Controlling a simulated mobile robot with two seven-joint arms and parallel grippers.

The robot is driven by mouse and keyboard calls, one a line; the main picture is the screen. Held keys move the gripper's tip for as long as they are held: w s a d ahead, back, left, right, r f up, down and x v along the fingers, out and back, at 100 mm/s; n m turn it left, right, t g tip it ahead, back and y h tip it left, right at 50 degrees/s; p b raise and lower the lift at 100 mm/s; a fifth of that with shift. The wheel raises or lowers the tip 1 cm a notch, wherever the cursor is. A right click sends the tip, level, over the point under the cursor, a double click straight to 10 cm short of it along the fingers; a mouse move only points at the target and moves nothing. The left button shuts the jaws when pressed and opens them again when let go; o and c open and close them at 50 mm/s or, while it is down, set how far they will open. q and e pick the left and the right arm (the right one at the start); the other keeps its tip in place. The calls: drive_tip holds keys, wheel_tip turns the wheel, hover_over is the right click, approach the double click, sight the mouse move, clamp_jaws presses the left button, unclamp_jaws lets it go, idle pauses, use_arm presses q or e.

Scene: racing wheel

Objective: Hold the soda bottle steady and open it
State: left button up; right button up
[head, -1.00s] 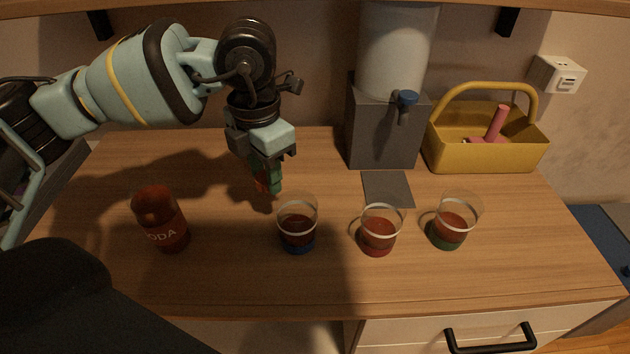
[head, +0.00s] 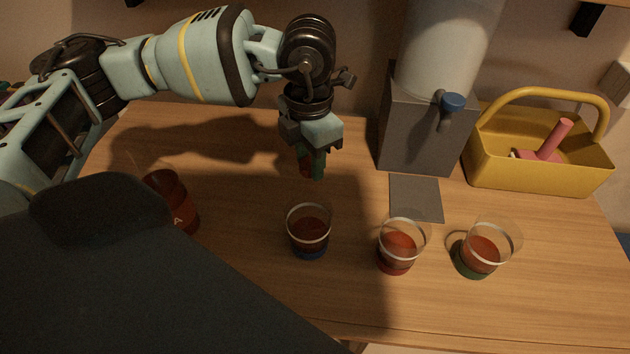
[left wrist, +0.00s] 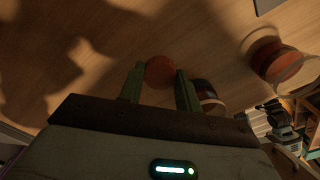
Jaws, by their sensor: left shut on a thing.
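The red soda bottle (head: 178,205) stands on the table at the left. Its lower part is hidden behind a large dark shape, and no cap shows on it. My left gripper (head: 311,166) is right of the bottle and apart from it, above the table behind the blue-based cup. Its green fingers are shut on a small round red piece that looks like a bottle cap, seen between the fingertips in the left wrist view (left wrist: 160,72). My right gripper is not in view.
Three clear cups hold dark red drink: one with a blue base (head: 309,232), one red (head: 399,248), one green (head: 483,251). A grey dispenser (head: 425,130) with a blue tap and a yellow basket (head: 545,165) stand behind. Table around the left gripper is clear.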

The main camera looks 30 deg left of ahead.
sight(310, 182)
use_arm(q)
drive_tip(key=shift+f, duration=3)
drive_tip(key=shift+f, duration=0.15)
drive_tip(key=o, duration=1.1)
drive_tip(key=shift+c, duration=0.2)
